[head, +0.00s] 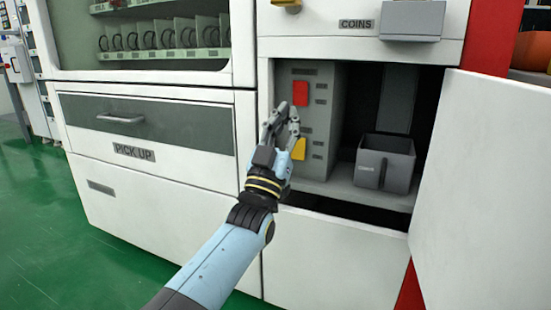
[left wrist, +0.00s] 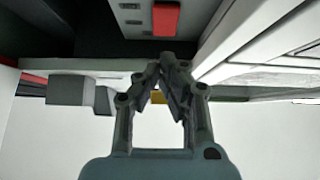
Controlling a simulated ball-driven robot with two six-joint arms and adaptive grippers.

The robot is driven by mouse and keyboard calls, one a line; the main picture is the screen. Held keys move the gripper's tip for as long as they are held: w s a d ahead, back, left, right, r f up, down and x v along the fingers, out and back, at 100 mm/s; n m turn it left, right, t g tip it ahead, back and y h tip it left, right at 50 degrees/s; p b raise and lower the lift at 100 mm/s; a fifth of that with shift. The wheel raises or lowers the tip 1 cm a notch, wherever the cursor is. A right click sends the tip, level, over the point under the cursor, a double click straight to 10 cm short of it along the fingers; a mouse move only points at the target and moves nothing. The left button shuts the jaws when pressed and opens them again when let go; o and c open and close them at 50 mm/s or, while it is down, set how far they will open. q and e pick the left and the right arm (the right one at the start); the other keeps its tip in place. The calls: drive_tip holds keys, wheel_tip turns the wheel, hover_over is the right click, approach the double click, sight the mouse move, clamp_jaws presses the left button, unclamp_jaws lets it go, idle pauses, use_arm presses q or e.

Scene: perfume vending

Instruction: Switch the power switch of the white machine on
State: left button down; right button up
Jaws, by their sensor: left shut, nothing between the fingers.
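The white machine (head: 190,180) stands in front of me with a lower right compartment open. Inside, a grey panel (head: 322,88) carries a red switch (head: 300,93) above and a yellow switch (head: 299,149) below, beside several dark labels too small to read. My left gripper (head: 288,112) is shut and empty, in front of the panel between the two switches. In the left wrist view its fingertips (left wrist: 174,58) meet just apart from the red switch (left wrist: 166,18) in the picture, and a bit of the yellow switch (left wrist: 158,97) shows between the fingers. Contact cannot be told. My right gripper is not seen.
The compartment's white door (head: 480,180) stands open on the right. A grey bin (head: 385,163) sits inside beside the panel. A grey coin tray (head: 412,20) juts out above, labelled COINS. The PICK UP drawer (head: 150,122) is at left. Green floor (head: 60,240) is clear at lower left.

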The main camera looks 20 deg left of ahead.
use_arm(q)
drive_tip(key=s+f, duration=0.4)
drive_tip(key=f, duration=0.3)
drive_tip(key=shift+s+f+p, duration=0.25)
drive_tip(key=shift+s+p, duration=0.1)
drive_tip(key=shift+p, duration=0.1)
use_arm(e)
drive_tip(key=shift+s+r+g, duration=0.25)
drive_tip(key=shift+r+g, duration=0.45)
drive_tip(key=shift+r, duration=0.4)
use_arm(q)
drive_tip(key=shift+a, duration=0.1)
